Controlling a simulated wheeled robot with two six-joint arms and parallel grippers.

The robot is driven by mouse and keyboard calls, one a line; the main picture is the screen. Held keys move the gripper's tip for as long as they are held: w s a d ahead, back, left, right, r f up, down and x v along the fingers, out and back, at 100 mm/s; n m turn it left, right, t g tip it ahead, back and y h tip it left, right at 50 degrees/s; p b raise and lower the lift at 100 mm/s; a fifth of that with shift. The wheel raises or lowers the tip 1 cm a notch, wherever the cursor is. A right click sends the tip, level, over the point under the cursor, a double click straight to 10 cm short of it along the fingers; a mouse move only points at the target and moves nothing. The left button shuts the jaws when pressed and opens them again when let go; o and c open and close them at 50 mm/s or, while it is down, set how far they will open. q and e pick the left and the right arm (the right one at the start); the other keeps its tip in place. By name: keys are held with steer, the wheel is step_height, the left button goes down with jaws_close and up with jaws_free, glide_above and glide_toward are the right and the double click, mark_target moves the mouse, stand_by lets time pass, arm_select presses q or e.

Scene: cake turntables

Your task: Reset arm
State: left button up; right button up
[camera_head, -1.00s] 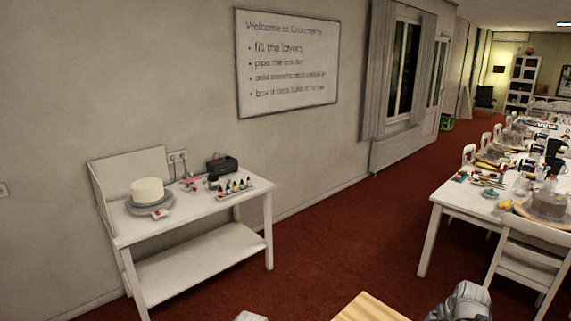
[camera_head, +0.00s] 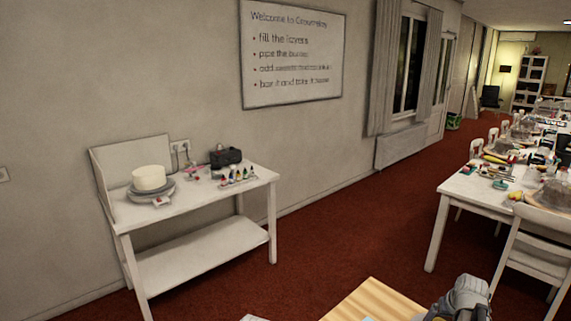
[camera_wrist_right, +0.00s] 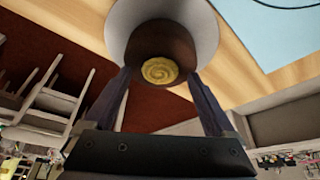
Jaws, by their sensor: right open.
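My right arm (camera_head: 465,298) shows at the bottom of the head view, beside a pale wooden top; its fingertips cannot be made out there. In the right wrist view my right gripper (camera_wrist_right: 162,76) is open, its two dark fingers apart. A brown round thing with a yellow swirl (camera_wrist_right: 160,71) appears beyond and between the fingers, in front of a pale grey disc (camera_wrist_right: 124,14). I cannot tell whether the fingers touch it. My left gripper is not recognisable in view; only a small grey sliver shows at the bottom edge of the head view.
The pale wooden top (camera_head: 372,302) is at the bottom, with a blue sheet (camera_wrist_right: 275,30) on wood in the wrist view. A white side table (camera_head: 205,200) holds a white cake (camera_head: 149,177) and small bottles. A long white table (camera_head: 470,202) and chairs stand right. Red floor is clear between.

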step_height(320, 180, up, 10)
steer(key=a+p, duration=0.1)
steer(key=p, duration=0.7)
steer(key=shift+w+a+f+p, duration=0.15)
steer(key=shift+w+a+p, duration=0.15)
steer(key=shift+w, duration=0.1)
steer(key=shift+s+a, duration=0.1)
